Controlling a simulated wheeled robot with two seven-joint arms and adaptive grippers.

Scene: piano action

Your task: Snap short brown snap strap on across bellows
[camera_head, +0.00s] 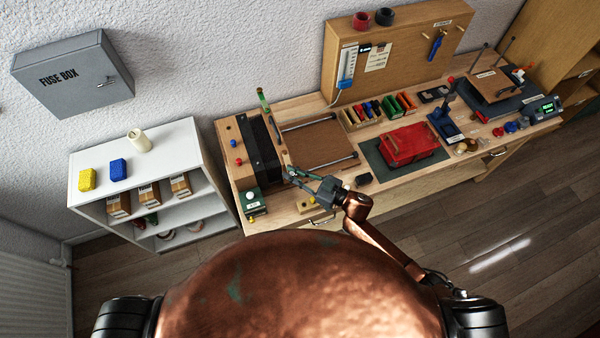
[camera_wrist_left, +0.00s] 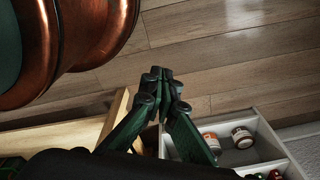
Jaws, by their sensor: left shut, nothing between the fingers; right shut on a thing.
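The black bellows (camera_head: 261,142) lies on a wooden base at the left end of the workbench. My right gripper (camera_head: 290,173) is just right of the bellows' near end, above the bench. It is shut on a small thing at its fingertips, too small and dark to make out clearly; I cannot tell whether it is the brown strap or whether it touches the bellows. My left gripper (camera_wrist_left: 162,74) shows in the left wrist view, shut and empty, pointing over the floor. It does not show in the head view.
A brown board between metal rails (camera_head: 316,142) lies right of the bellows. A red case (camera_head: 413,145) sits on a green mat farther right. A green box (camera_head: 252,202) stands at the bench's near left corner. A white shelf (camera_head: 172,155) stands left of the bench.

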